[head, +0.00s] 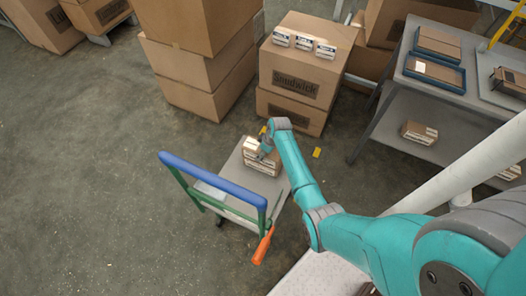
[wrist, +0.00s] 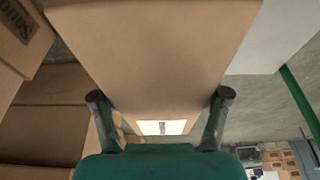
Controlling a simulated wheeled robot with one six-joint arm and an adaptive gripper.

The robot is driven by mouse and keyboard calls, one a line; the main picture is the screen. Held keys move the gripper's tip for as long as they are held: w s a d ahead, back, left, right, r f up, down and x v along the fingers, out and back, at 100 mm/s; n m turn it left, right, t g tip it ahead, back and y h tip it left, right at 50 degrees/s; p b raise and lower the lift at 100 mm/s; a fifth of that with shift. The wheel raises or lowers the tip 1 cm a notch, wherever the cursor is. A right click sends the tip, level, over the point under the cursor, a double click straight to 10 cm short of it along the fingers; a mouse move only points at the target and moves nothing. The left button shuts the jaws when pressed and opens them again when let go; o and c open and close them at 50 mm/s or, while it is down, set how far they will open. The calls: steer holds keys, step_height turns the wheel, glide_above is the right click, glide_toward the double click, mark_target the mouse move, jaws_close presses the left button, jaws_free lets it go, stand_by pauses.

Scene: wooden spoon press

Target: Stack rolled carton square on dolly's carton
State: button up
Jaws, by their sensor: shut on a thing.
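My gripper (head: 266,145) is over the dolly and shut on a brown carton. In the wrist view, that carton (wrist: 160,50) fills the space between the two fingers of my gripper (wrist: 161,95), with a pale label at its near end. The dolly (head: 229,180) has a grey deck and a blue-topped handle at the left. Cartons (head: 262,167) with pale labels show on its deck, right under my gripper. The arm partly hides them. I cannot tell whether the held carton touches the one below or how square they are.
Large brown cartons (head: 193,85) stand behind the dolly, and a Snudwick carton (head: 300,78) carries several small boxes. A grey shelf table (head: 460,90) with trays is at the right. A yellow piece (head: 316,152) lies on the floor. Open floor (head: 80,170) is at the left.

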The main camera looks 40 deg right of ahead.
steer(key=o, duration=1.4)
steer(key=shift+f, duration=0.1)
steer(key=v, duration=1.2)
